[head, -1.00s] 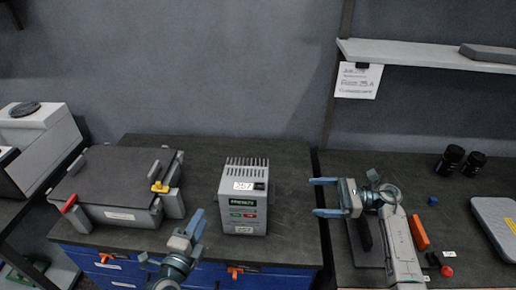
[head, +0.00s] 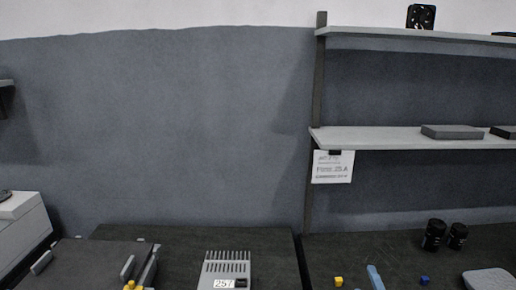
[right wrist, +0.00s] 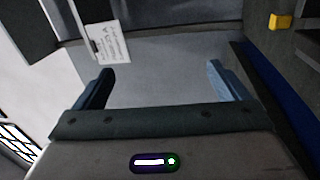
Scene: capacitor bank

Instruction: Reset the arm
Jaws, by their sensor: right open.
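My right gripper (right wrist: 158,84) is open in the right wrist view, its two blue fingers wide apart with nothing between them. A light blue finger-like tip (head: 375,277), probably part of my right gripper, shows at the bottom edge of the head view, over the right bench. The rest of my right arm is out of the head view. My left arm and gripper are in neither current view.
A grey power unit (head: 225,270) stands on the middle bench, beside a dark-lidded case (head: 85,265). Two black cylinders (head: 435,235), a blue cube (head: 424,280), a yellow block (head: 338,281) and a grey case (head: 490,279) are on the right bench. A shelf (head: 380,138) hangs above.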

